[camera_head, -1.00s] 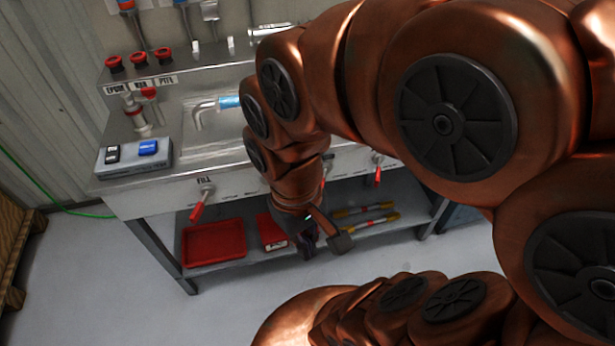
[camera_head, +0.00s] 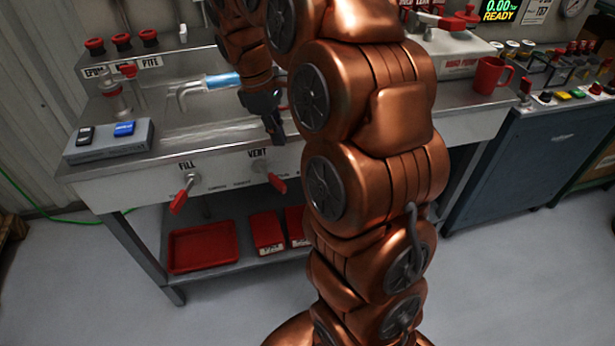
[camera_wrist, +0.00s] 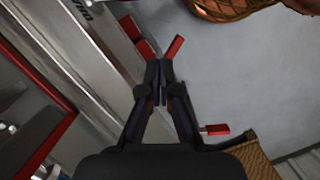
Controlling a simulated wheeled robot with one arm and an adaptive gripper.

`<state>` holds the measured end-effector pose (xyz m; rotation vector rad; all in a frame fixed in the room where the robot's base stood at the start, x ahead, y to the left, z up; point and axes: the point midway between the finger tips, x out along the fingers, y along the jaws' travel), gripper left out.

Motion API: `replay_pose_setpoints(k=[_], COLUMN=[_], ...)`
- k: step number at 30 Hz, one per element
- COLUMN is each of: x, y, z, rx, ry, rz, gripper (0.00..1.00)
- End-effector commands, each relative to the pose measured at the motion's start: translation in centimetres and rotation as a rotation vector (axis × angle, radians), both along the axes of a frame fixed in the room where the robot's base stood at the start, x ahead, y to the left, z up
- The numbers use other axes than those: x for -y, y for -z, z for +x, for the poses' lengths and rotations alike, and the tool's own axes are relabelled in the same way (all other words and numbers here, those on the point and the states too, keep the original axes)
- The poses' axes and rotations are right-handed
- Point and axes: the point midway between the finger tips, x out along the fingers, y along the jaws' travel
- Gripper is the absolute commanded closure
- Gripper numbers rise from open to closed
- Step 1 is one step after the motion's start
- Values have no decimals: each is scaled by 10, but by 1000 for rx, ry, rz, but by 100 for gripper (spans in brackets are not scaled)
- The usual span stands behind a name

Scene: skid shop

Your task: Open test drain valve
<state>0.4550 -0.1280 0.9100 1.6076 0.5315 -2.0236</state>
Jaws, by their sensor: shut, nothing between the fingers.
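The bench front carries valves with red lever handles. The FILL lever (camera_head: 181,196) and the VENT lever (camera_head: 276,183) both hang at an angle under their labels. No valve labelled drain can be read; my arm covers the bench front to the right of VENT. One red lever (camera_wrist: 175,47) shows just beyond the fingertips, and another lever (camera_wrist: 216,129) is at lower right.
The lower shelf holds a red tray (camera_head: 203,247) and red boxes (camera_head: 267,232). A grey block with black and blue items (camera_head: 107,141) sits on the bench at left. A red mug (camera_head: 490,75) stands at right. The floor in front is clear.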

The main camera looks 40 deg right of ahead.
Motion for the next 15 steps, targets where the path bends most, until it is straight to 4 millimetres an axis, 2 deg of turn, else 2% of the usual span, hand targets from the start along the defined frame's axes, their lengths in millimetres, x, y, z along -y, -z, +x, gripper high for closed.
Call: replay_pose_setpoints(k=[1,6,15], x=[6,18,20], y=[10,16,15], z=[8,18,20], rx=[-4,-15,-15], ry=[-9,-35,-39], rz=[-1,-6,-6], gripper=[100,100,100])
